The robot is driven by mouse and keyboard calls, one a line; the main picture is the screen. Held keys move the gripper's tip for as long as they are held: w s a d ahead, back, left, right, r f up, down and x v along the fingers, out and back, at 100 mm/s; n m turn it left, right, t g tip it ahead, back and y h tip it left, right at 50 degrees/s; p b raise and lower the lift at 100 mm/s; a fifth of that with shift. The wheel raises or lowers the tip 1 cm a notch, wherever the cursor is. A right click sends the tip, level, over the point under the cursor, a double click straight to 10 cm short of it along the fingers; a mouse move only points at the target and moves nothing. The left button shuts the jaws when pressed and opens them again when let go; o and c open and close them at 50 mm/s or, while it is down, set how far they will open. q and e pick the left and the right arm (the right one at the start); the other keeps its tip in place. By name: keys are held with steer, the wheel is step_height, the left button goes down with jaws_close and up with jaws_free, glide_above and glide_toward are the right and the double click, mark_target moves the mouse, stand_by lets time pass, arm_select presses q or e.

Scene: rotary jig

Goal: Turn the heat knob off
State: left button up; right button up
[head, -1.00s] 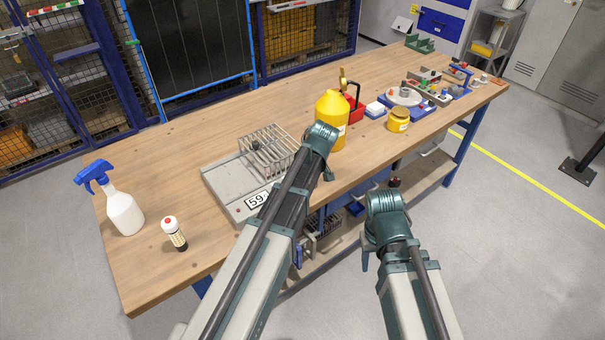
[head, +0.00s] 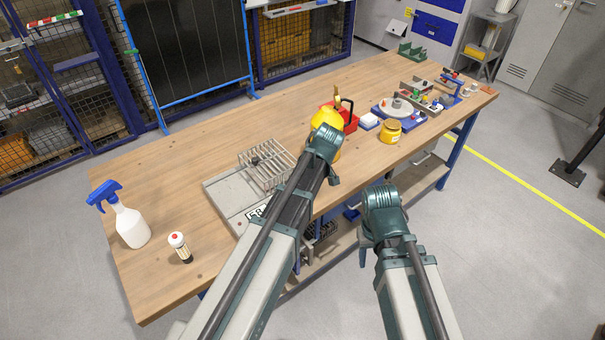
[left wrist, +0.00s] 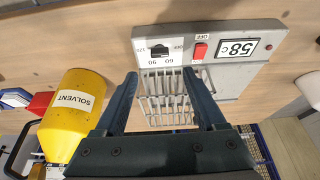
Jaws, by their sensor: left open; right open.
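The heat knob (left wrist: 159,50) is a black knob on a white dial plate with printed numbers, on the grey heater's front panel (left wrist: 235,83). In the left wrist view it lies just beyond my left gripper (left wrist: 160,74), whose fingers are apart with nothing held between them. A red switch (left wrist: 200,50) and a display reading 58 C (left wrist: 236,48) sit to the knob's right. In the head view the heater (head: 222,192) stands on the bench, and my left arm hides its knob. My right gripper (head: 366,250) hangs off the bench's front edge, open, and touches nothing visible.
A wire rack (head: 267,165) stands on the heater. A yellow solvent bottle (left wrist: 75,105) is close beside my left gripper. Bare bench (head: 200,150) lies behind the heater.

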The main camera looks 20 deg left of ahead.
arm_select(q)
steer(key=p+v, duration=0.3)
steer(key=v, duration=0.2)
arm_select(e)
step_height(320, 180, up, 5)
steer(key=shift+f, duration=0.2)
arm_select(q)
steer(key=s+d+f+m+g+b, duration=0.1)
steer(key=s+d+f+m, duration=0.1)
steer(key=s, duration=0.5)
steer(key=s+d+f+m+g+h+b, duration=0.1)
steer(key=s+d+f+m, duration=0.1)
steer(key=s+d+m, duration=0.2)
steer(key=s+d+f+m+h+b, duration=0.1)
steer(key=s+d+m, duration=0.2)
steer(key=s+m, duration=0.5)
steer(key=shift+s+f+g+b, duration=0.4)
steer(key=shift+s, duration=0.5)
arm_select(e)
step_height(320, 180, down, 4)
steer(key=shift+f, duration=0.15)
arm_select(q)
steer(key=shift+d, duration=0.15)
